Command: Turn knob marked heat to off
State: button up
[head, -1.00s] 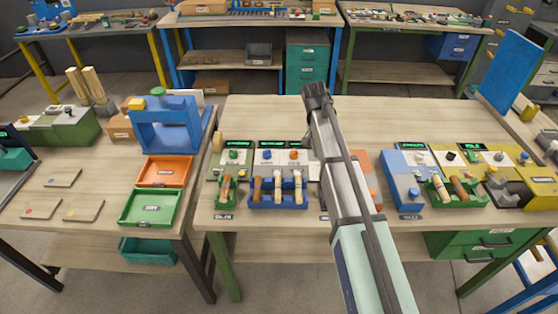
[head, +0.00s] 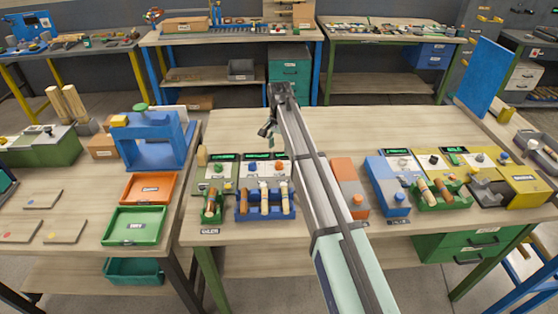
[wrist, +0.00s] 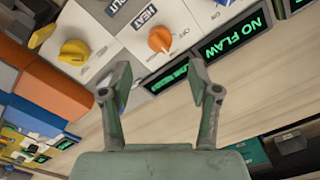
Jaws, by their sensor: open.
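The heat knob (wrist: 160,39) is a round orange knob on a white panel, beside a HEAT label (wrist: 145,16), in the wrist view. Small position markings lie around it, too small to read surely. My gripper (wrist: 163,82) is open, its two fingers apart with nothing between them. In the picture the knob lies just beyond the fingertips, not between them. In the head view my gripper (head: 268,130) hangs above the back of the white panel (head: 263,180). An orange knob (head: 285,166) shows there, partly beside my arm; it seems to be the same one.
A yellow knob (wrist: 74,52) sits left of the heat knob, and a lit NO FLAW display (wrist: 232,36) lies right. An orange box (head: 345,178) and a blue box (head: 386,190) stand right of my arm. The bench top behind the panels is clear.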

aim_at(279, 162)
notch_tip(279, 162, down, 8)
jog(key=shift+f+p, duration=0.15)
jog(key=shift+p, duration=0.85)
jog(key=c, duration=1.1)
